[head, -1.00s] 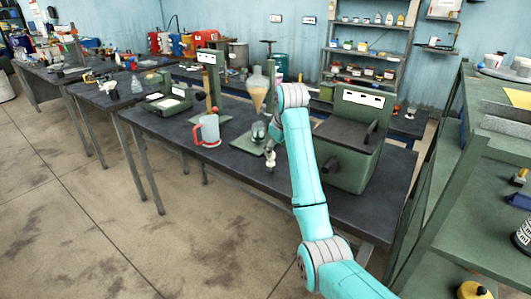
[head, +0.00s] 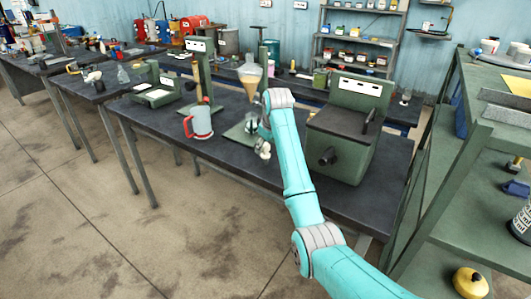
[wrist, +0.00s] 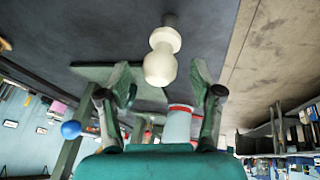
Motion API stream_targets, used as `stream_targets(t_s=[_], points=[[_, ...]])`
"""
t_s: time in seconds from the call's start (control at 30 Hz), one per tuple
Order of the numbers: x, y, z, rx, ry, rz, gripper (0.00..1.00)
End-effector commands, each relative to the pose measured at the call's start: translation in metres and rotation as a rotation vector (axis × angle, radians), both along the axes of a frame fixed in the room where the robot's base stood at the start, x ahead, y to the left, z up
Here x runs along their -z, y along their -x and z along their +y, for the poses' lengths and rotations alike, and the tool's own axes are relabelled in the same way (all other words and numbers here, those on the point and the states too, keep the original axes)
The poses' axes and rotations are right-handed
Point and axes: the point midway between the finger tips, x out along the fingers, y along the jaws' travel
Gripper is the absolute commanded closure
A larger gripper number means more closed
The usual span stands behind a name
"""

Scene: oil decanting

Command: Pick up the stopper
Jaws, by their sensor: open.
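The stopper (wrist: 162,58) is a cream, rounded, knobbed piece in the wrist view, at the upper middle over the dark tabletop. In the head view it is a small pale shape (head: 264,151) near the table's front edge, beside the arm's end. My gripper (wrist: 164,80) is open, with one dark green finger on each side of the stopper's near end. No finger visibly touches it. In the head view my turquoise arm largely hides the gripper.
A red-handled mug (head: 199,123) stands left of the arm on the dark table (head: 215,152). Behind is a stand with an amber-filled glass funnel (head: 249,80). A green machine (head: 343,130) stands close on the right. A green shelf rack (head: 450,165) is farther right.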

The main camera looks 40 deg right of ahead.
Motion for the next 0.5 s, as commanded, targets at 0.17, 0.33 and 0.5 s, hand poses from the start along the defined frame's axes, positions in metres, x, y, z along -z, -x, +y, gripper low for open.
stream_targets(t_s=[0.17,0.33,0.5], points=[[0.017,-0.008,-0.002,0.000,0.000,0.000,0.35],[0.019,-0.009,-0.003,0.000,0.000,-0.001,0.35],[0.019,-0.009,-0.003,0.000,0.000,-0.001,0.50]])
